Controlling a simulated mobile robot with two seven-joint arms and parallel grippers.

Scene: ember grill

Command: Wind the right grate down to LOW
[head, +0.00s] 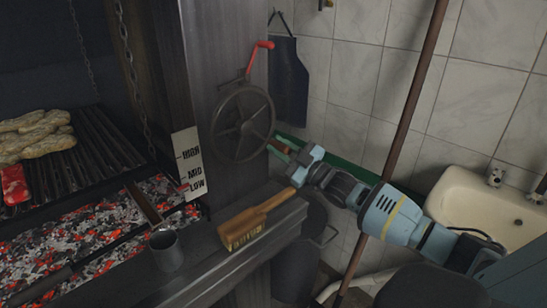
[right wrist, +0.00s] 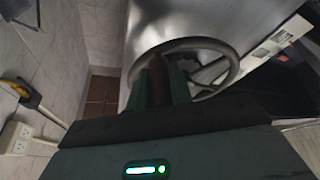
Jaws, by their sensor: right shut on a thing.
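A dark spoked hand wheel (head: 243,122) stands on the grill's metal post, with a brown crank handle (head: 279,146) at its lower right. My right gripper (head: 287,152) is shut on that handle. In the right wrist view the brown handle (right wrist: 156,78) sits between the green fingers, in front of the wheel's rim (right wrist: 190,43). A lever with a red end (head: 262,45) rises above the wheel. The grate (head: 95,150) hangs over glowing coals beside a white scale plate (head: 188,165) marked HIGH, MID and LOW. My left gripper is out of view.
A wooden-handled brush (head: 252,222) lies on the ledge below the wheel, near a metal cup (head: 166,249). Bread pieces (head: 35,135) and a red item (head: 14,184) lie on the grate. A sink (head: 485,210) is at the right, behind my right arm.

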